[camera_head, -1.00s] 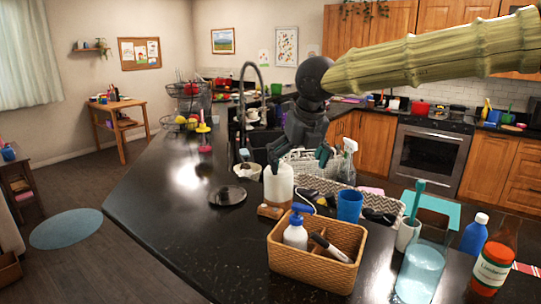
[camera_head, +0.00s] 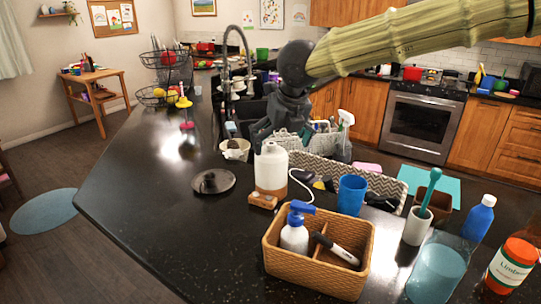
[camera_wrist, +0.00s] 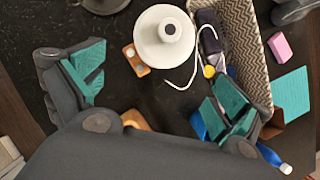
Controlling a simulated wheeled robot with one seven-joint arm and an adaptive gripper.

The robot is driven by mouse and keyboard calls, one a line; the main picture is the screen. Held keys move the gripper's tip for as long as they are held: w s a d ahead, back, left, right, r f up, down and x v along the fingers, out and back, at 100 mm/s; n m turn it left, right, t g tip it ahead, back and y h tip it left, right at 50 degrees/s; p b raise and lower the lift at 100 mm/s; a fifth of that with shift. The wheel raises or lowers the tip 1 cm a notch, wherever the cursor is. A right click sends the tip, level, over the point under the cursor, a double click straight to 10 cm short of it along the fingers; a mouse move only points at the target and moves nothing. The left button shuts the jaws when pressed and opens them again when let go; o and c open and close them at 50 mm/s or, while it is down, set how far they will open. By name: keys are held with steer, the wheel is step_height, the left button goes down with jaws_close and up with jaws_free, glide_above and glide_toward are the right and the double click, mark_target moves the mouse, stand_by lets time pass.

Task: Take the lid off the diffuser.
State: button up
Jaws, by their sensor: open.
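The diffuser (camera_head: 270,173) is a white bottle-like body with a narrow top, upright on the black counter beside a small wooden base (camera_head: 262,200). A white cord runs from it. In the wrist view the diffuser (camera_wrist: 164,40) is seen from above, with its round lid and grey-topped neck, near the top edge. My gripper (camera_head: 300,140) is open and empty, above and behind the diffuser in the head view. In the wrist view its teal-padded fingers (camera_wrist: 158,92) are spread wide, with the diffuser beyond them and not between the pads. No contact shows.
A dark round disc (camera_head: 212,182) lies left of the diffuser. A wicker caddy (camera_head: 318,280) with a blue-topped pump bottle stands in front. A blue cup (camera_head: 351,195) and a patterned basket (camera_head: 375,180) are at the right. The counter's left side is clear.

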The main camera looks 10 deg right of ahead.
mark_target(274, 153)
steer(key=shift+g, duration=0.3)
steer(key=w+f, duration=0.2)
steer(key=w+f+p, duration=0.1)
steer(key=w+f, duration=0.2)
steer(key=w+a+f, duration=0.1)
steer(key=w+f, duration=0.1)
steer(key=w, duration=0.1)
steer(key=shift+w+f+p, duration=0.25)
steer(key=shift+f+p, duration=0.1)
steer(key=s+r, duration=0.1)
steer(key=s, duration=0.1)
steer(key=s+r, duration=0.2)
steer(key=s, duration=0.1)
steer(key=shift+s+d, duration=0.3)
steer(key=shift+s, duration=0.05)
steer(key=c, duration=1.3)
steer(key=o, duration=0.4)
steer(key=shift+w+a+f, duration=0.2)
steer(key=shift+w+f, duration=0.8)
steer(key=shift+w, duration=0.25)
steer(key=shift+o, duration=0.9)
steer(key=shift+w+a+f, duration=0.15)
steer(key=shift+w, duration=0.05)
steer(key=shift+s+d, duration=0.2)
steer(key=shift+d, duration=0.05)
